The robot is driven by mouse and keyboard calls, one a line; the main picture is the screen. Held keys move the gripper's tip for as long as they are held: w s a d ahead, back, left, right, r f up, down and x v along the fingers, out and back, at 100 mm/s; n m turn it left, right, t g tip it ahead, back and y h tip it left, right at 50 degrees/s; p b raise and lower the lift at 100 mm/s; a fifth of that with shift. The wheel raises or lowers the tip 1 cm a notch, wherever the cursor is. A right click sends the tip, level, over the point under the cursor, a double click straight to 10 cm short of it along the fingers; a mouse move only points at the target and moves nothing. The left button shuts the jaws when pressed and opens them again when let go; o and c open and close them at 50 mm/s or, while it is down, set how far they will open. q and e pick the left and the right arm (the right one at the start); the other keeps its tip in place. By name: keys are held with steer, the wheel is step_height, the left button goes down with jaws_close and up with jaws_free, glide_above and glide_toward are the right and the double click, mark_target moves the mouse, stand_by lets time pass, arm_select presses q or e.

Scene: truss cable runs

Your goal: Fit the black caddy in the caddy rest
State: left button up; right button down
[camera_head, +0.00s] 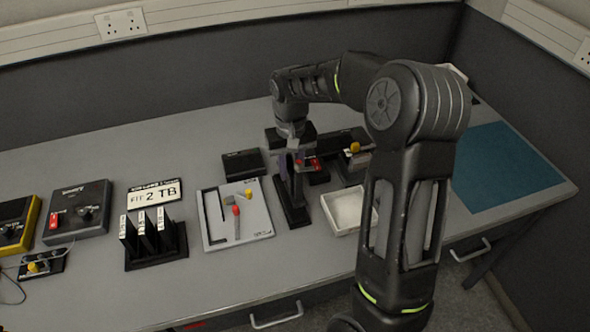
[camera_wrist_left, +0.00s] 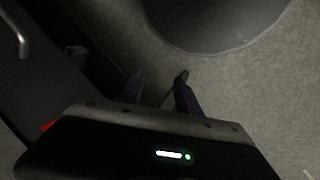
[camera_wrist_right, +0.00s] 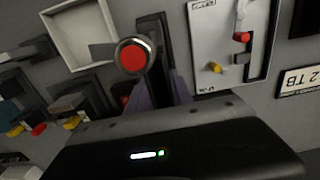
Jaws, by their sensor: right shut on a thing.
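My right gripper (camera_head: 290,163) is shut on a dark, narrow piece, which I take to be the black caddy (camera_wrist_right: 158,62). The fingers and arm hide much of it. It stands over a black base (camera_head: 293,214), likely the caddy rest, between the grey board and the white tray. I cannot tell whether the caddy is seated in it or just above it. My left gripper (camera_wrist_left: 160,88) is open and empty over the floor, outside the head view.
A grey board (camera_head: 253,222) and a white tray (camera_head: 344,211) flank the base closely. Black boxes (camera_head: 243,164) stand behind. The blue mat (camera_head: 505,170) is clear.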

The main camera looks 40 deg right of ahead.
steer(key=shift+w+a, duration=0.15)
steer(key=shift+a, duration=0.05)
steer(key=shift+d+f, duration=0.1)
steer(key=shift+f, duration=0.05)
steer(key=shift+f+b, duration=1.65)
steer(key=shift+f, duration=0.4)
steer(key=shift+f, duration=0.15)
steer(key=shift+f+b, duration=0.35)
steer(key=shift+f, duration=0.1)
steer(key=shift+f, duration=0.35)
stand_by(0.4)
steer(key=c, duration=1)
jaws_free()
steer(key=shift+c, duration=0.2)
